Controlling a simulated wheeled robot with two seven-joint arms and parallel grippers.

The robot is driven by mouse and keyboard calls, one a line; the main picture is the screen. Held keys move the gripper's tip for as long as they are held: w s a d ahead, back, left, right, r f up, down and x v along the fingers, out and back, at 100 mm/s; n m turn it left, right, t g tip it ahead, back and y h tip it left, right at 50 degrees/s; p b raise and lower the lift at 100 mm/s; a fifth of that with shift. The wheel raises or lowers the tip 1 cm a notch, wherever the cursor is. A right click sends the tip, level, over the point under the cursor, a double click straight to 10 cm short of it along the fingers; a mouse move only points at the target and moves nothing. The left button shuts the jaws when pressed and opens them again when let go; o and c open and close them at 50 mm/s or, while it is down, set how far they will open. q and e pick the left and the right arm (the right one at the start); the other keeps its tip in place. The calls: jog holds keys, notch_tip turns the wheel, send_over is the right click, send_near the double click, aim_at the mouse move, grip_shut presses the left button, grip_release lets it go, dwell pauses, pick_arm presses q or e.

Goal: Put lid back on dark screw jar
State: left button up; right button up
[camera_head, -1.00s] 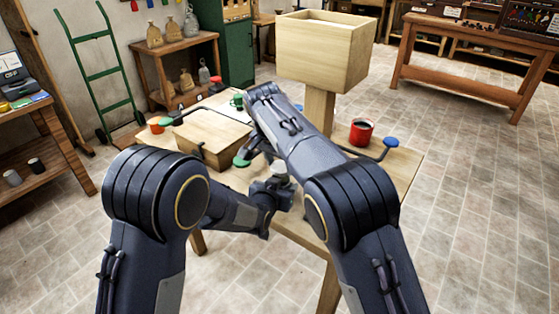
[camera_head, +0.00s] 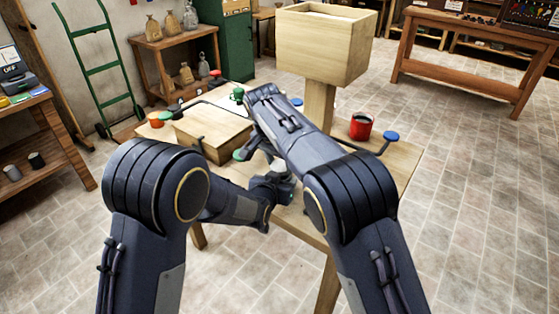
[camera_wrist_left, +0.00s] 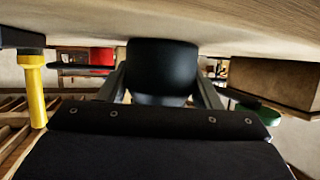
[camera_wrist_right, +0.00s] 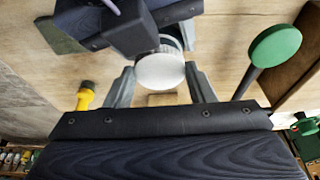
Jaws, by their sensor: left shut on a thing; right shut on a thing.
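The dark screw jar (camera_wrist_left: 162,70) is between the fingers of my left gripper (camera_wrist_left: 162,92), which is shut on it. Its end meets the table top, which shows along the top of the left wrist view. My right gripper (camera_wrist_right: 160,85) is shut on the pale, round, ridged lid (camera_wrist_right: 160,73). In the right wrist view the lid is close to my left gripper and the jar's place. I cannot tell whether lid and jar touch. In the head view both grippers meet near the table's front edge, largely hidden by my right arm.
A wooden box (camera_head: 214,132) with a green knob (camera_wrist_right: 275,46) on a dark rod stands beside the grippers. A yellow-handled tool (camera_wrist_right: 85,97) lies nearby.

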jog(key=shift+f, duration=0.5)
pick_arm(q)
grip_shut()
pick_arm(e)
jog(key=m, duration=0.3)
jog(key=shift+w+a+g+h, duration=0.1)
jog(key=shift+g+h, duration=0.2)
jog(key=shift+h, duration=0.1)
jog(key=o, duration=0.9)
jog(key=shift+o, duration=0.2)
jog(key=shift+r, duration=2.2)
jog(key=shift+c, duration=0.4)
